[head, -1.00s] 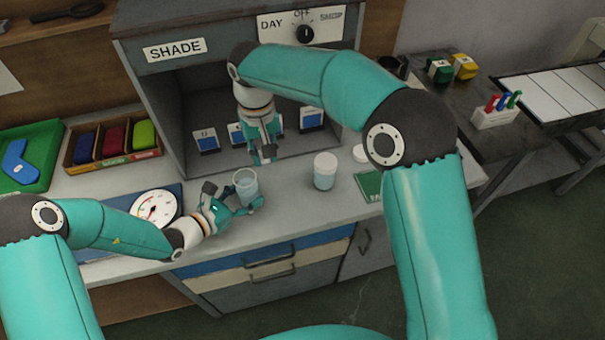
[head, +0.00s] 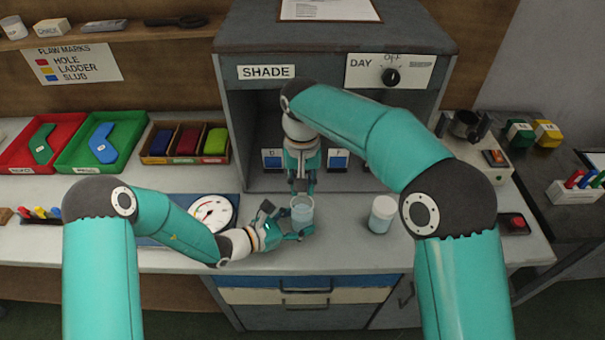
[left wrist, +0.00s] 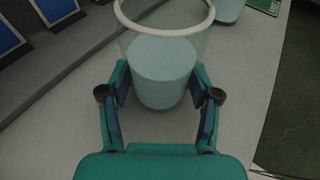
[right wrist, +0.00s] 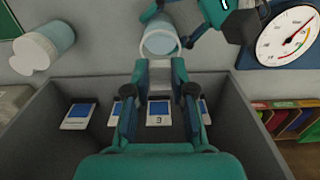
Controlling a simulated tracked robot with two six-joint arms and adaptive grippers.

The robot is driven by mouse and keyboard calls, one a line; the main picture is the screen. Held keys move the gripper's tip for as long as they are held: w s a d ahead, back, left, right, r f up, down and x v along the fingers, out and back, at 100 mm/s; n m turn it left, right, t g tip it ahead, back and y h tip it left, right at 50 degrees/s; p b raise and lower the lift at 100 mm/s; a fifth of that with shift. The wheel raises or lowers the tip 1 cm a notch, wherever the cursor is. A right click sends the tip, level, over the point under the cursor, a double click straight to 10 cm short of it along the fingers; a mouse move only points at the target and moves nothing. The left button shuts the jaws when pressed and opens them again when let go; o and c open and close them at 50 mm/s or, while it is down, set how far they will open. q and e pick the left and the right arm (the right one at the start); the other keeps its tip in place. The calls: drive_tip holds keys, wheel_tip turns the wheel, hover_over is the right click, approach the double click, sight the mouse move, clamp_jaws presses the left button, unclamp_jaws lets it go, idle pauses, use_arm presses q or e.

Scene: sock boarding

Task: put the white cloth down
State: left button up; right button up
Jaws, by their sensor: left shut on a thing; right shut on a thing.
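My left gripper (head: 288,221) is shut on a clear cup (head: 302,218) with pale blue contents. In the left wrist view its fingers (left wrist: 160,100) lie on both sides of the cup (left wrist: 162,75), which looks upright on or just over the counter. My right gripper (head: 302,187) points down behind the cup, at the front of the shade box. In the right wrist view its fingers (right wrist: 159,80) are close together, with a small pale grey patch between the tips. I cannot make out a white cloth clearly in any view.
The shade box (head: 244,130) holds several blue-faced cards. A white-lidded jar (head: 382,214) stands right of the cup. A round dial (head: 212,212) is to the left. Red (head: 14,160) and green (head: 72,160) trays lie further left. Counter between cup and jar is clear.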

drive_tip(key=shift+f, duration=1.35)
drive_tip(key=o, duration=0.8)
drive_tip(key=shift+r, duration=3.55)
